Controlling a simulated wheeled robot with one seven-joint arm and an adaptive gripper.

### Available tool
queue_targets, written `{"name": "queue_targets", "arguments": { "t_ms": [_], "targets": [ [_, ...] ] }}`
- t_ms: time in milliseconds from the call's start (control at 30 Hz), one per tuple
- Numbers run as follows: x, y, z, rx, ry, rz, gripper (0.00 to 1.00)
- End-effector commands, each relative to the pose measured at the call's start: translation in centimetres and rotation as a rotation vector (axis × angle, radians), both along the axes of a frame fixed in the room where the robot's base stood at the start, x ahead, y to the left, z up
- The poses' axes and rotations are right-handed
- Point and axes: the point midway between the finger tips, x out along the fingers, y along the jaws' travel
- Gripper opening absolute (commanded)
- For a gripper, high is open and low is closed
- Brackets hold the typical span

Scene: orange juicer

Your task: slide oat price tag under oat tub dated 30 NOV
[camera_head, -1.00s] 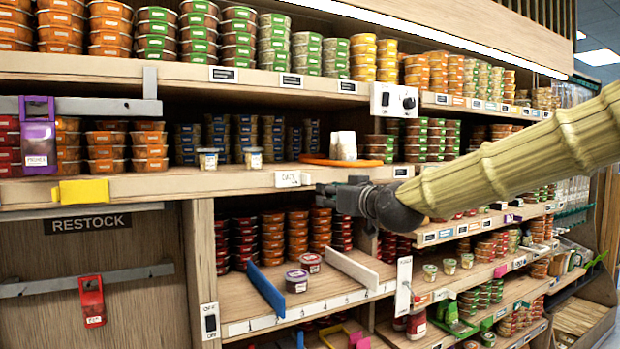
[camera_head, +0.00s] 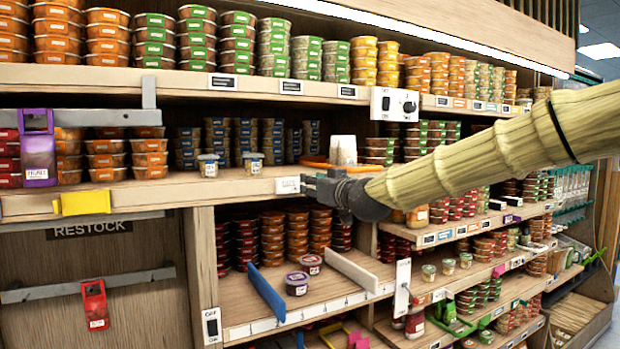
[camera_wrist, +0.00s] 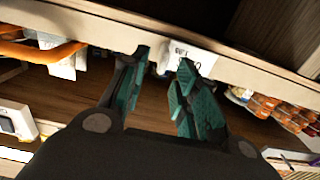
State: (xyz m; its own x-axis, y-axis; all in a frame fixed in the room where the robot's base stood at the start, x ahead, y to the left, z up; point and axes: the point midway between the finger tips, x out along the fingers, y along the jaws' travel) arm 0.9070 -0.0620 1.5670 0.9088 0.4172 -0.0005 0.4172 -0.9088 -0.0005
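A small white price tag (camera_head: 287,185) sits on the front edge of the middle shelf. Its print looks like "OATS" but is blurred. It also shows in the wrist view (camera_wrist: 193,58). My gripper (camera_head: 306,187) is just right of the tag in the head view. In the wrist view my gripper (camera_wrist: 163,62) is open, its two green-padded fingers apart, with the tag close to the right fingertip. I cannot tell whether they touch. Two small pale tubs with blue-edged lids, a left tub (camera_head: 208,165) and a right tub (camera_head: 253,163), stand on that shelf. Their dates are unreadable.
White cups (camera_head: 343,150) and an orange tray (camera_head: 318,162) are on the shelf behind my gripper. A yellow holder (camera_head: 82,202) is on the shelf edge at left. A switch box (camera_head: 394,104) hangs above. The shelf edge between the tag and the yellow holder is clear.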

Motion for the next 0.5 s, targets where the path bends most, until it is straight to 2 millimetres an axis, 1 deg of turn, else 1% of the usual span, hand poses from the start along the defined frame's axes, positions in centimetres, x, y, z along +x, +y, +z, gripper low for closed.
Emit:
{"name": "queue_targets", "arguments": {
  "t_ms": [100,200,500],
  "targets": [
    [1.1,0.5,0.2,0.0,0.001,0.001,0.3],
    [1.6,0.8,0.1,0.0,0.0,0.001,0.3],
    [2.2,1.0,0.0,0.0,-0.001,0.001,0.3]
  ]
}}
